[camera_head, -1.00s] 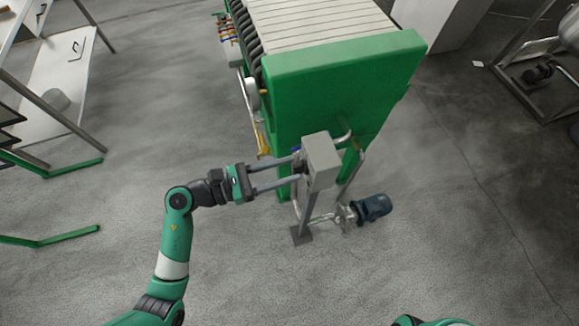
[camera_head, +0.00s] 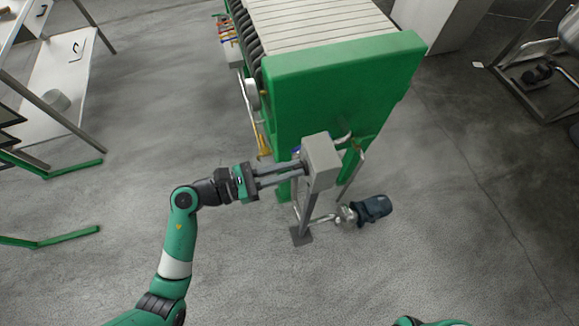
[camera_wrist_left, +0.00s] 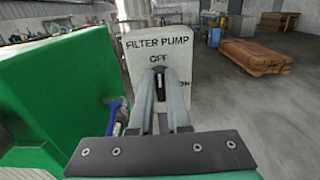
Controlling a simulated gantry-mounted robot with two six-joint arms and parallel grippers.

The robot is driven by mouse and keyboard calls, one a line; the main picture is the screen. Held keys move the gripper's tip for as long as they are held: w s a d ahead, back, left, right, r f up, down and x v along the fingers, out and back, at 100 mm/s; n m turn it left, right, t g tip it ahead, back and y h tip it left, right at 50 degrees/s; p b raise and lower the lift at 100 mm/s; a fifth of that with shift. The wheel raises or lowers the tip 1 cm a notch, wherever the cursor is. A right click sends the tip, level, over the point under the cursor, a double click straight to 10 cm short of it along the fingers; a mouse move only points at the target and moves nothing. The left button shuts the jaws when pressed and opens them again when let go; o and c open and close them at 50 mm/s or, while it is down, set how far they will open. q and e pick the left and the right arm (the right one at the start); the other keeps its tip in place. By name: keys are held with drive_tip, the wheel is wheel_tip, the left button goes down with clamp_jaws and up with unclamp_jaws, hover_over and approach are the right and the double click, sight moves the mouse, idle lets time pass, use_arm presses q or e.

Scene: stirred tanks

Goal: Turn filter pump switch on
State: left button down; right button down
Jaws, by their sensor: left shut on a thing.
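The filter pump switch box (camera_head: 320,160) is a grey box on a post in front of the green filter press. In the left wrist view its face (camera_wrist_left: 142,65) reads "FILTER PUMP", with "OFF" above the knob and "ON" partly hidden at the lower right. The dark switch knob (camera_wrist_left: 159,83) sits between my fingertips and looks about upright, under "OFF". My left gripper (camera_head: 301,168) reaches the box's left face from the left. Its fingers are shut on the knob, and in the left wrist view (camera_wrist_left: 160,84) they cover part of it. My right gripper is out of view.
The green filter press (camera_head: 335,95) stands right behind the box. A dark blue pump motor (camera_head: 374,208) lies on the floor to the post's right, joined to pipes. Open floor lies in front and to the left. Wooden planks (camera_wrist_left: 277,57) are far off.

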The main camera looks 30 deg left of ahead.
use_arm(q)
drive_tip(key=shift+a+r+n+p, duration=0.1)
drive_tip(key=shift+r+n+p, duration=0.1)
drive_tip(key=shift+n+p, duration=0.85)
drive_tip(key=n+p, duration=0.5)
drive_tip(key=n, duration=0.1)
drive_tip(key=shift+w+a+f+p, duration=0.15)
drive_tip(key=shift+w+a+p, duration=0.1)
drive_tip(key=shift+p, duration=0.15)
drive_tip(key=shift+w+f+n+p, duration=0.1)
drive_tip(key=shift+f+n+p, duration=0.1)
drive_tip(key=shift+n+p, duration=1.05)
drive_tip(key=shift+s+f+n+p, duration=0.15)
drive_tip(key=shift+n+p, duration=0.3)
drive_tip(key=shift+n, duration=1.55)
drive_tip(key=shift+w+f+n+p, duration=0.2)
drive_tip(key=shift+n+p, duration=0.65)
drive_tip(key=shift+n, duration=0.75)
